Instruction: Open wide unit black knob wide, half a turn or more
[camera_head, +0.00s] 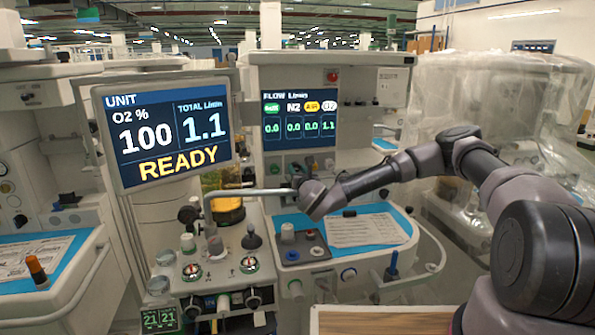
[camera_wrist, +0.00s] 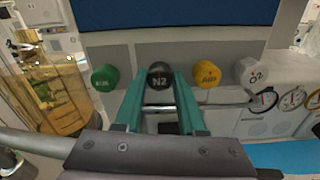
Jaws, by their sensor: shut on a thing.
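The black knob (camera_wrist: 160,73), marked N2, sits in a row on the wide unit's front panel in the wrist view. My gripper (camera_wrist: 159,84) has its two teal fingers on either side of the knob, closed on it. The knob's lower part is hidden between the fingers. In the head view my gripper (camera_head: 298,181) is at the panel below the flow display, and my wrist hides the knob there. The flow display (camera_head: 297,118) reads 0.0 under N2 and 1.1 under O2.
A green knob (camera_wrist: 105,77) is left of the black one. A yellow knob (camera_wrist: 207,74) and a white O2 knob (camera_wrist: 250,72) are to its right. A metal bar (camera_head: 250,192) passes close to my gripper. A blue worktop with a paper sheet (camera_head: 362,230) lies below.

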